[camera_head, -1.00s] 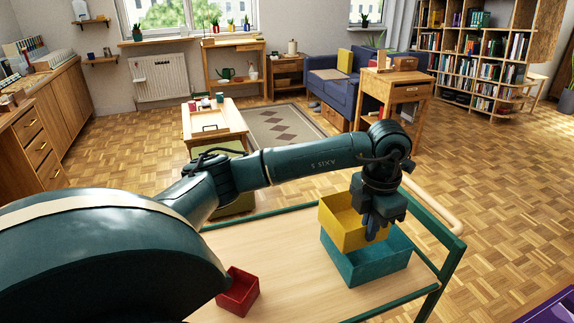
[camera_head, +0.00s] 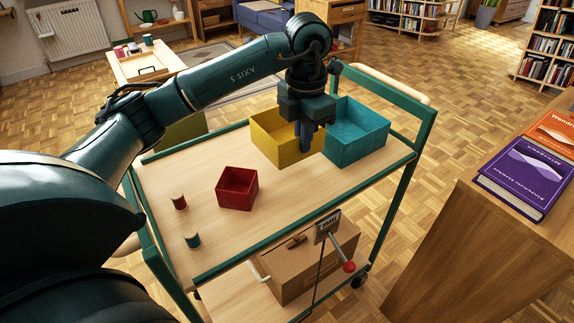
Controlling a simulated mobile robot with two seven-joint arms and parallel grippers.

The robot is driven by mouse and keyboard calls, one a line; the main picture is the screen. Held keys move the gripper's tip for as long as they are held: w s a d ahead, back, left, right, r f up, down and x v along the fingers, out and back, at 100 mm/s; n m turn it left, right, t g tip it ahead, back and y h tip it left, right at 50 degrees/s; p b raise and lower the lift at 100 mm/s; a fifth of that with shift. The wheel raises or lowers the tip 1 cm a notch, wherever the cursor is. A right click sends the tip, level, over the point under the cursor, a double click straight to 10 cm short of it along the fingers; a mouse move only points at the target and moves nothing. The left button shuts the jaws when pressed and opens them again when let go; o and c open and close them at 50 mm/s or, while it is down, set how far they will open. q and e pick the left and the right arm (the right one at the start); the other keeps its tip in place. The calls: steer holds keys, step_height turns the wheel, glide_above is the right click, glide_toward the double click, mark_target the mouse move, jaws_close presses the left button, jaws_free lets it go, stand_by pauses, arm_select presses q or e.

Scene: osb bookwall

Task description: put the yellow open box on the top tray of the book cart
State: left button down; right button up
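The yellow open box (camera_head: 272,143) is at the far side of the book cart's top tray (camera_head: 297,192), just left of a teal open box (camera_head: 362,146). It looks level and upright; I cannot tell whether its base touches the tray. My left gripper (camera_head: 306,145) points down at the yellow box's right side. Its fingers are closed on the wall there and hide part of that side. My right gripper is not in view.
A red open box (camera_head: 237,189) and two small cylinders, one red-topped (camera_head: 179,202) and one teal-topped (camera_head: 193,241), stand on the tray. A cardboard box (camera_head: 308,268) is on the lower shelf. A wooden cabinet with books (camera_head: 524,175) stands right. The tray's front middle is clear.

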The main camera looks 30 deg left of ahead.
mark_target(303, 158)
arm_select(q)
step_height(303, 158, down, 3)
steer(key=shift+f, duration=2.2)
steer(key=shift+f+b, duration=0.2)
steer(key=shift+b, duration=0.15)
steer(key=c, duration=1.7)
jaws_free()
